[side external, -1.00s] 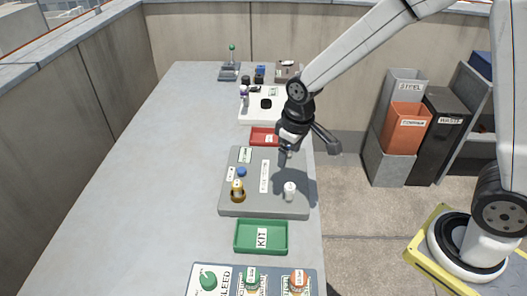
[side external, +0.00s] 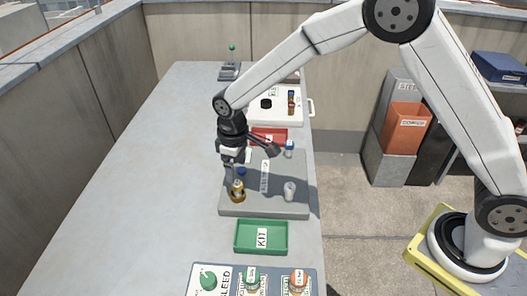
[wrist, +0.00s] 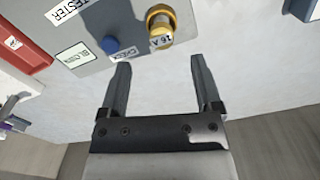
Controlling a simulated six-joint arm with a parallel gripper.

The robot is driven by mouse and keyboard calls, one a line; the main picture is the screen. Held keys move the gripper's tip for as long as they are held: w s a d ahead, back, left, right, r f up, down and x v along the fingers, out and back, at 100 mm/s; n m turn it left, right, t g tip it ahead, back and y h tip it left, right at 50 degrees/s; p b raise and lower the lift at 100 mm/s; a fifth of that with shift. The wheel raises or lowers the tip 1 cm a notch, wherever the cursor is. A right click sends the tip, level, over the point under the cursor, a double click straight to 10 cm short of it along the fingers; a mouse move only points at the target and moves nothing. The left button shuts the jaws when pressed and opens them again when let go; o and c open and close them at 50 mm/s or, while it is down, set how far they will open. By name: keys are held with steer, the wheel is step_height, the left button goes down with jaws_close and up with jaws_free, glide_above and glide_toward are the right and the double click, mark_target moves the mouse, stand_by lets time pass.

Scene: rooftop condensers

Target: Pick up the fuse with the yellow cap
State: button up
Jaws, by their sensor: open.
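The fuse with the yellow cap (side external: 238,191) stands upright near the left front of the grey tester board (side external: 262,211). In the wrist view its yellow cap (wrist: 159,14) shows at the top, with a white label reading 16 A below it. My gripper (side external: 234,172) hangs over the left side of the board, above and just behind the fuse. In the wrist view the jaws (wrist: 157,62) are apart with nothing between them. The fuse lies just beyond the fingertips, nearer the right one.
A blue button (wrist: 110,45) sits next to the fuse. A white-capped piece (side external: 289,190) and a blue-topped one (side external: 289,149) stand at the board's right. A green KIT tray (side external: 261,250) lies in front, a red tray (side external: 270,136) behind. The table left of the board is clear.

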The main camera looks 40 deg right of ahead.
mark_target(237, 183)
steer(key=shift+a+f, duration=0.15)
steer(key=shift+f, duration=3.35)
jaws_close()
